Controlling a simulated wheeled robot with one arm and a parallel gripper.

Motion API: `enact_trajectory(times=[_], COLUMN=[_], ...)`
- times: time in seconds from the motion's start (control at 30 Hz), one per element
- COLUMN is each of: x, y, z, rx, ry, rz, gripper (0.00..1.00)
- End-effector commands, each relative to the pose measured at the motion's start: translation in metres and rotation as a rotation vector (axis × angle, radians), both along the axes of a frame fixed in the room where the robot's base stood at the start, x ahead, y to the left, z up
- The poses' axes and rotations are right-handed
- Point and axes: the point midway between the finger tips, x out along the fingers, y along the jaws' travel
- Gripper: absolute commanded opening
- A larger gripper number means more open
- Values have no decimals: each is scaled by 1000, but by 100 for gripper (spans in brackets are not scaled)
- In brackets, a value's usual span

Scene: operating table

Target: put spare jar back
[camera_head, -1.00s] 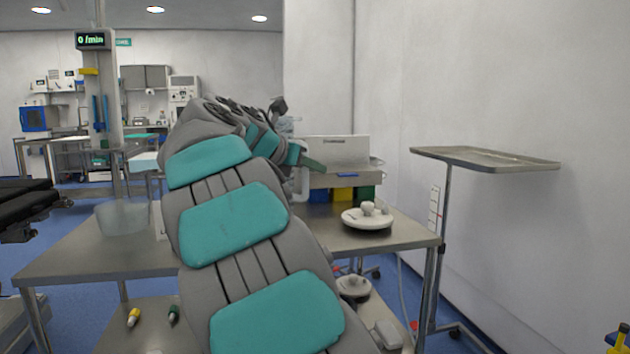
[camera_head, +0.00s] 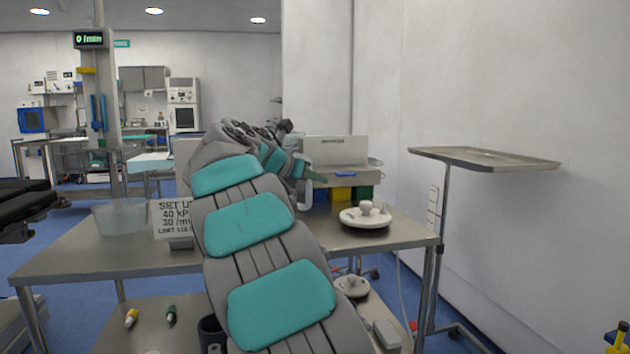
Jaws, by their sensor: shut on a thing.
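My arm rises across the middle, and its wrist bends over the far side of the steel table (camera_head: 110,262). My gripper (camera_head: 301,171) shows only in part as a dark green piece behind the wrist. It is shut on a pale, partly see-through thing, apparently the spare jar (camera_head: 307,192), of which only a sliver shows beside my arm. My arm hides most of the jar, so I cannot tell whether it touches the tabletop. A white round lid-like piece with knobs (camera_head: 366,218) lies on the table to the right of it.
A rack (camera_head: 338,178) with blue, yellow and green bins stands at the back. A clear tub (camera_head: 120,215) and a printed sign (camera_head: 172,218) are on the left. The lower shelf holds small bottles (camera_head: 131,318) and a round lidded piece (camera_head: 351,287). A tray stand (camera_head: 484,158) is right.

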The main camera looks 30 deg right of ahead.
Motion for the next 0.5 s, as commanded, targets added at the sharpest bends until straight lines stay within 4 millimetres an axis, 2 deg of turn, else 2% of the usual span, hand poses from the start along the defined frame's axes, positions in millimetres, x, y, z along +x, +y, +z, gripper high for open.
enact_trajectory(times=[0.23,0.27,0.5], x=[0,0,0], y=[0,0,0], z=[0,-1,-1], rx=[-1,-1,0], ry=[0,1,0], rz=[-1,-1,-1], gripper=[0,22,49])
